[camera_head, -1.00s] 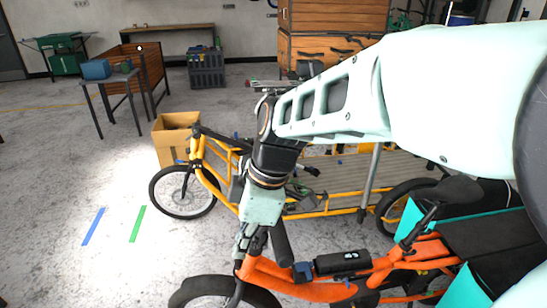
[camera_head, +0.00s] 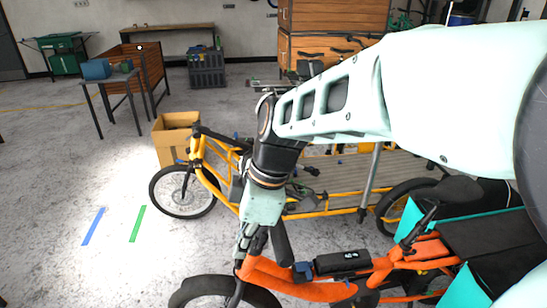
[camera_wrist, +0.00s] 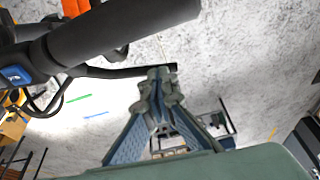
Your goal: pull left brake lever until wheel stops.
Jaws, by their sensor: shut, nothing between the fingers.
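The orange cargo bike (camera_head: 325,290) stands at the bottom of the head view, with its front wheel (camera_head: 222,292) cut off by the lower edge. Its black handlebar grip (camera_head: 281,243) is beside my gripper (camera_head: 245,243). In the wrist view the thick grip (camera_wrist: 120,28) crosses the top left, and the thin black brake lever (camera_wrist: 105,72) runs below it. My gripper (camera_wrist: 160,76) is shut, its fingertips at the lever's outer end. The lever is not between the fingers; whether they touch it I cannot tell. A gap separates lever and grip. Wheel spin cannot be judged.
A yellow cargo bike (camera_head: 325,210) stands just behind the orange one. A cardboard box (camera_head: 172,150) is beside its front. A black box with white marks (camera_head: 342,262) sits on the orange frame. Floor at left is clear, with blue (camera_head: 93,227) and green (camera_head: 137,224) tape strips.

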